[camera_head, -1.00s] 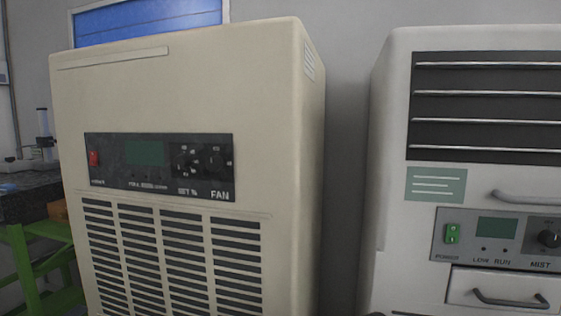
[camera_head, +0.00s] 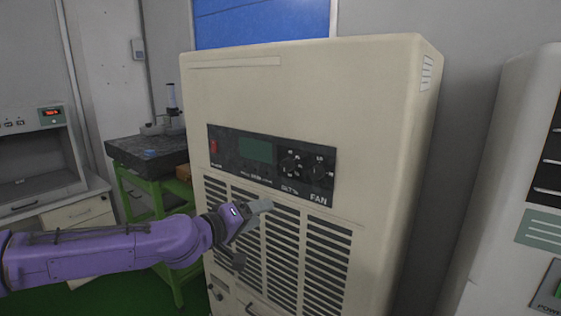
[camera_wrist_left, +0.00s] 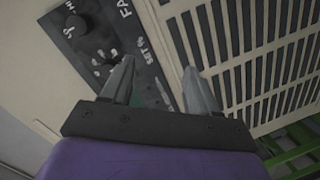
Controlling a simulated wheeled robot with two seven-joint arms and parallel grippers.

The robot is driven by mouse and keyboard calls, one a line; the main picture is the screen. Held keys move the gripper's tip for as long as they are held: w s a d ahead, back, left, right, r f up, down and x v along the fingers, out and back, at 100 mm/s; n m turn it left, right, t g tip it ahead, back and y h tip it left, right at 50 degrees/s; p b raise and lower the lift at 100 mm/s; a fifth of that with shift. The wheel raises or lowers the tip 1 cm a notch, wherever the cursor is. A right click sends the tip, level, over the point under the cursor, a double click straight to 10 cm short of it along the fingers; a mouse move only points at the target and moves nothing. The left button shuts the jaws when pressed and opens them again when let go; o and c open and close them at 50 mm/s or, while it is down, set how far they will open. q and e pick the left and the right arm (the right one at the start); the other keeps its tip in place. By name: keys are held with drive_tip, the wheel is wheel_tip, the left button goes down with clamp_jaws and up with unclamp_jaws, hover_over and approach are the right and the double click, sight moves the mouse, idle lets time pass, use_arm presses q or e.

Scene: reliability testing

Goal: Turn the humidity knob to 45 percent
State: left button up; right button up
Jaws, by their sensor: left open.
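The beige dehumidifier cabinet (camera_head: 375,110) carries a dark control panel (camera_head: 228,157) with a red switch, a blank green display (camera_head: 255,149) and two black knobs. The SET % knob (camera_head: 290,166) is left of the FAN knob (camera_head: 319,171). My left gripper (camera_head: 262,206) is in front of the vent slats, just below the panel. In the left wrist view its two fingers (camera_wrist_left: 158,82) are apart with nothing held. There the SET % knob (camera_wrist_left: 108,60) lies beyond the left finger, and the FAN knob (camera_wrist_left: 76,26) is at upper left. The knob's exact setting is too small to read. My right gripper is not in view.
A white machine (camera_head: 500,200) stands at the right, with a gap between it and the cabinet. A green-framed bench (camera_head: 150,190) with a dark top is at left. A grey oven-like unit (camera_head: 38,150) stands at far left.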

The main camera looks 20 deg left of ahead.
use_arm(q)
drive_tip(key=t+h, duration=0.1)
drive_tip(key=t, duration=0.1)
approach(284, 166)
drive_tip(key=v, duration=0.2)
drive_tip(key=shift+m, duration=0.3)
drive_tip(key=x, duration=1)
drive_tip(key=shift+w+p, duration=0.2)
drive_tip(key=shift+p, duration=0.15)
drive_tip(key=c, duration=1)
